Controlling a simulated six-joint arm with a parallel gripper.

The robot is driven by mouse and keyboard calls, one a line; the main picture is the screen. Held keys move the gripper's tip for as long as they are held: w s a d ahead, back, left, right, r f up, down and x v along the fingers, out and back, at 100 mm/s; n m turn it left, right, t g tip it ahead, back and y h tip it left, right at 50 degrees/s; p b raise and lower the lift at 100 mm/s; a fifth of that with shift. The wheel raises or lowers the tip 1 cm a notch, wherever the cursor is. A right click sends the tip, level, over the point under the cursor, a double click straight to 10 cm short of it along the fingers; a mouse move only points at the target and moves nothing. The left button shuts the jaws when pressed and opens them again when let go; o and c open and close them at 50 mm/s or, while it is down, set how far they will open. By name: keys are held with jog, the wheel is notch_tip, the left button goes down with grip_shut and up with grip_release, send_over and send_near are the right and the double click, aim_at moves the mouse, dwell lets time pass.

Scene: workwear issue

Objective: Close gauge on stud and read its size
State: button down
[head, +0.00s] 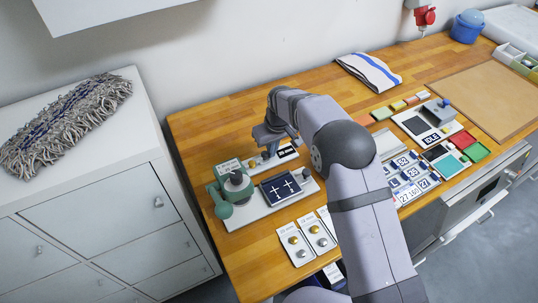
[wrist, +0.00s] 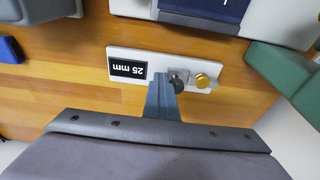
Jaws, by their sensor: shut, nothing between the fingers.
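My gripper (head: 268,138) is also in the head view.
A press-like unit with green parts (head: 235,187) and a dark panel with crosses (head: 280,187) stand in front of the gauge. Cards with brass and silver studs (head: 293,243) lie nearer. Number cards (head: 408,177) and an "IDLE" device (head: 432,138) are at right. Bare wood lies behind.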

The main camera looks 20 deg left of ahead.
jog(key=shift+w+d, duration=0.35)
jog(key=shift+w, duration=0.05)
dwell(0.4)
notch_tip(320, 180, up, 8)
jog(key=p, duration=0.5)
dwell(0.6)
dwell(0.4)
